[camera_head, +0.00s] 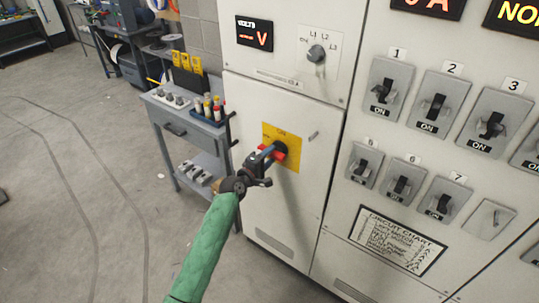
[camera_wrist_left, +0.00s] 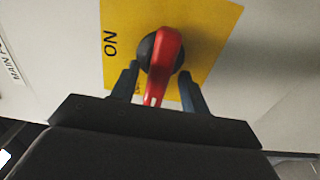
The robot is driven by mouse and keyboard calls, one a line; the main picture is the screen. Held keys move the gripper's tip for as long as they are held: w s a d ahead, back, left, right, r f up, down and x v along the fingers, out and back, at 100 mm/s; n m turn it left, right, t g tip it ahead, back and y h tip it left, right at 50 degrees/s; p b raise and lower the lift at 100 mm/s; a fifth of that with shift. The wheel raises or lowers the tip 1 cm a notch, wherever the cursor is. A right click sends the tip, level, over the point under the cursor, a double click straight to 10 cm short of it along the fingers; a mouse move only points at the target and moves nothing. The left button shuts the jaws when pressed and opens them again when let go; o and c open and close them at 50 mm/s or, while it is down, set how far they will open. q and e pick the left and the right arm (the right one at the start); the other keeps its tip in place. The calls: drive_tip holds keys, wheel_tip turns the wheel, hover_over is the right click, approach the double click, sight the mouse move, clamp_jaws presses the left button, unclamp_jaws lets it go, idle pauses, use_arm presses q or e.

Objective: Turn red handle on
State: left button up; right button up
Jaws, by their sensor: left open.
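The red handle (camera_wrist_left: 164,66) is a rotary lever on a round black hub, mounted on a yellow plate (camera_wrist_left: 205,25) marked ON. In the head view the yellow plate (camera_head: 293,160) is on the grey cabinet door, and the red handle (camera_head: 267,154) is partly hidden by my left gripper (camera_head: 268,158). In the left wrist view my left gripper (camera_wrist_left: 160,85) is open, with one finger on each side of the handle. The handle's free end lies between the fingers; I cannot tell whether either finger touches it.
The cabinet carries numbered breaker switches (camera_head: 435,107) and a rotary selector (camera_head: 316,54) to the right and above. A grey workbench (camera_head: 183,130) with bottles and tools stands left of the cabinet. The floor (camera_head: 90,180) at left is largely clear.

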use_arm(q)
drive_tip(key=shift+w+d, duration=0.1)
clamp_jaws()
idle(0.3)
